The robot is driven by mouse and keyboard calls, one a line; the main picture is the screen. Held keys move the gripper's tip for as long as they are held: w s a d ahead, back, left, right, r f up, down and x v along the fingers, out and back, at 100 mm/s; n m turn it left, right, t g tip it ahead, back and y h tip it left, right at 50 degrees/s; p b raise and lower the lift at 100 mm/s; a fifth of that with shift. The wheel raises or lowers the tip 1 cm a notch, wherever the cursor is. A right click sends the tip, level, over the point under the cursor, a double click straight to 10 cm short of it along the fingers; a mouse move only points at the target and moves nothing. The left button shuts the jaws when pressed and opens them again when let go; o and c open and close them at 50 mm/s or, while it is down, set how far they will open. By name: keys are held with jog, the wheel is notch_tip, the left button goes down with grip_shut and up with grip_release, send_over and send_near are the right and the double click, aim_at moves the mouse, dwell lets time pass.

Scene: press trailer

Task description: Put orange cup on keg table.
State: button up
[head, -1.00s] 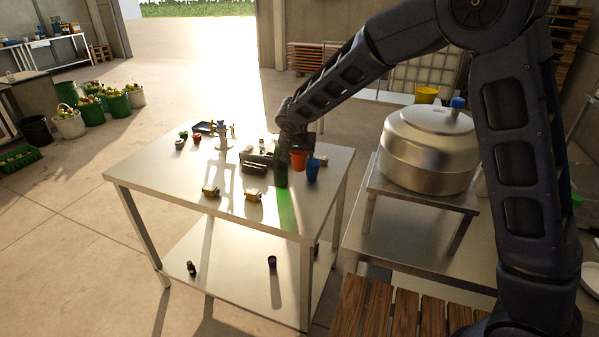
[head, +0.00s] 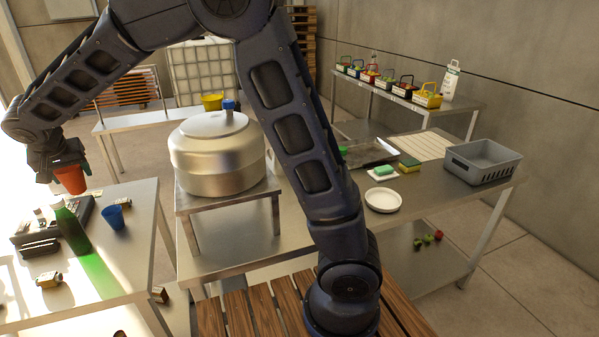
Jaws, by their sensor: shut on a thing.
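The orange cup (head: 70,181) is at the left in the head view, upright or nearly so. My gripper (head: 66,168) is shut on it from above and holds it in the air over the left metal table (head: 138,243). The keg (head: 217,160), a large lidded steel vessel with a blue cap, stands on a low metal stand (head: 232,203) near the middle. This stand looks like the keg table. The keg covers most of its top, and a narrow bare strip shows in front. My fingertips are too dark to make out clearly.
A blue cup (head: 113,217), a green bottle (head: 70,230) and small boxes stand on the left table below the orange cup. A long steel bench (head: 325,233) with a white plate (head: 384,199) and grey crate (head: 482,161) lies right. A wooden slatted surface (head: 262,312) is in front.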

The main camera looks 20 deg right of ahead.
notch_tip(320, 180, up, 6)
jog(key=w+d+m+h, duration=0.1)
jog(key=w+d+m, duration=0.1)
jog(key=w+d, duration=1.15)
jog(key=w+d+m+h, duration=0.1)
jog(key=w+d+m, duration=0.2)
jog(key=w+d, duration=1)
jog(key=w+d+m+g+h, duration=0.15)
jog(key=d+m, duration=0.35)
jog(key=d, duration=3.9)
jog(key=s+d+m+h, duration=0.15)
jog(key=s+d, duration=0.25)
jog(key=d, duration=1)
jog(key=m+g+h, duration=0.2)
jog(key=m+g, duration=0.1)
jog(key=m, duration=0.3)
send_over(432, 192)
notch_tip(432, 192, down, 31)
jog(key=shift+d+r, duration=0.1)
jog(key=shift+r, duration=0.1)
